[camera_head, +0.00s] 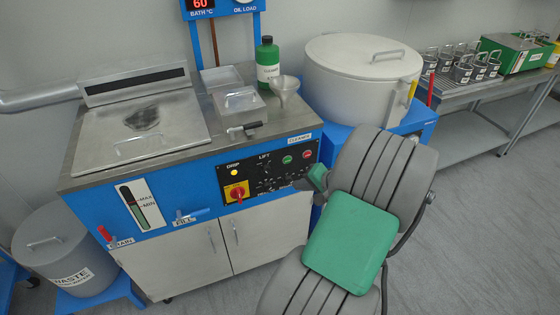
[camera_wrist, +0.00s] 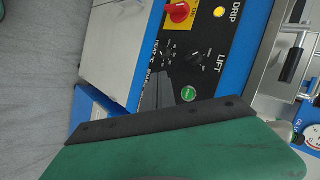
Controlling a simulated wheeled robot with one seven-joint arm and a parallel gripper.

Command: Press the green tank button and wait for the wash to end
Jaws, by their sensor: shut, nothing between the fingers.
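The green button (camera_head: 287,159) is on the black control panel (camera_head: 262,182) of the blue washer, left of a red button (camera_head: 307,154). The green button also shows in the wrist view (camera_wrist: 188,94), just beyond my gripper. My gripper (camera_head: 301,184) is shut and empty, in front of the panel's right part, below the buttons. Its dark fingers also show in the wrist view (camera_wrist: 163,90). I cannot tell whether they touch the panel. The yellow DRIP lamp (camera_head: 234,173) looks lit. The tank lid (camera_head: 143,125) lies shut on the left of the washer top.
A red rotary switch (camera_head: 237,192) sits on the panel's lower left. A green bottle (camera_head: 267,62) and a funnel (camera_head: 285,90) stand on the washer top. A round lidded drum (camera_head: 360,85) stands to the right. A waste bin (camera_head: 60,250) stands at lower left. Floor is clear at right.

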